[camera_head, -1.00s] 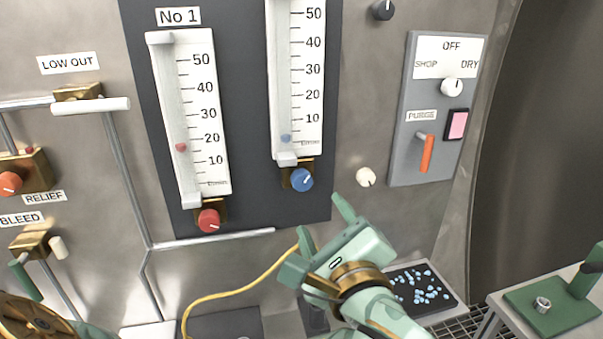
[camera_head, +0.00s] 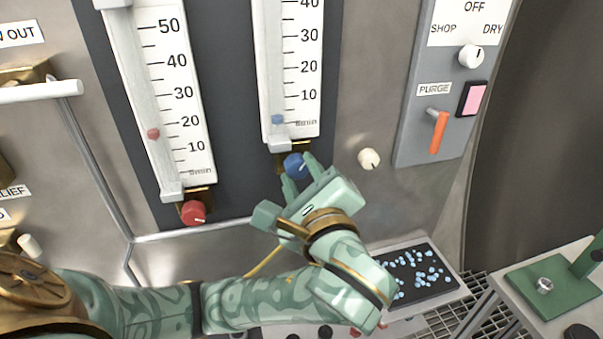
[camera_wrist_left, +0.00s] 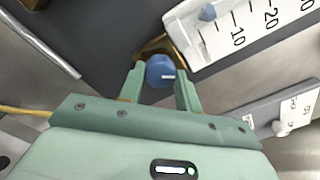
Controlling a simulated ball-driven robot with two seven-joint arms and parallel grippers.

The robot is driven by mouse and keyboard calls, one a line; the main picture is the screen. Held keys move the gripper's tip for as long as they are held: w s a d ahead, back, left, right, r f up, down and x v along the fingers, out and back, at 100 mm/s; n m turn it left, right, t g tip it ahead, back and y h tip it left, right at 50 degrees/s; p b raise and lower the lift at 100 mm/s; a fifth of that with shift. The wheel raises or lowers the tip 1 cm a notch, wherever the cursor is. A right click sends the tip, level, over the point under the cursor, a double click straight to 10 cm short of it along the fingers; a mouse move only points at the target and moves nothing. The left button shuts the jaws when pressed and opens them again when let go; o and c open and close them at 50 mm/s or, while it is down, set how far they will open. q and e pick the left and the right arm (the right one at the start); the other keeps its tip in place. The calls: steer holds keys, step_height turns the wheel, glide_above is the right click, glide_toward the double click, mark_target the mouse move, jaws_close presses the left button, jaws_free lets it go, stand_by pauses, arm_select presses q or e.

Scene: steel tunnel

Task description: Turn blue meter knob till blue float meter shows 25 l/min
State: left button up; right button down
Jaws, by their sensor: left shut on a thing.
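The blue meter knob (camera_head: 293,164) sits under the right float meter (camera_head: 302,125). My left gripper (camera_head: 298,174) is shut on this knob, one finger on each side. The wrist view also shows the blue knob (camera_wrist_left: 159,70) between the fingers (camera_wrist_left: 160,82), its white pointer line facing right in that picture. The blue float (camera_head: 278,119) is low in its tube, below the 10 mark; it also shows in the wrist view (camera_wrist_left: 208,13). My right gripper is not in view.
The red knob (camera_head: 193,211) and its meter with a red float (camera_head: 153,133) stand to the left. A cream knob (camera_head: 369,159) is close on the right. A purge panel (camera_head: 410,145) with an orange lever (camera_head: 440,131) is farther right. A tray of blue bits (camera_head: 447,283) lies below.

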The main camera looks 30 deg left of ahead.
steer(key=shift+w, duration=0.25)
arm_select(q)
steer(key=shift+m, duration=0.4)
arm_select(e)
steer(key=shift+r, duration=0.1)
arm_select(q)
steer(key=m+p, duration=0.1)
steer(key=m, duration=0.2)
steer(key=shift+m, duration=0.3)
steer(key=m+p, duration=0.2)
steer(key=m, duration=0.1)
steer(key=shift+r+m+p, duration=0.1)
steer(key=shift+m+p, duration=0.2)
steer(key=shift+p, duration=0.1)
steer(key=m+p, duration=0.4)
steer(key=shift+m, duration=0.3)
steer(key=m+p, duration=0.2)
steer(key=shift+m+p, duration=0.3)
steer(key=shift+p, duration=0.1)
steer(key=shift+m+p, duration=0.55)
steer(key=shift+m, duration=0.05)
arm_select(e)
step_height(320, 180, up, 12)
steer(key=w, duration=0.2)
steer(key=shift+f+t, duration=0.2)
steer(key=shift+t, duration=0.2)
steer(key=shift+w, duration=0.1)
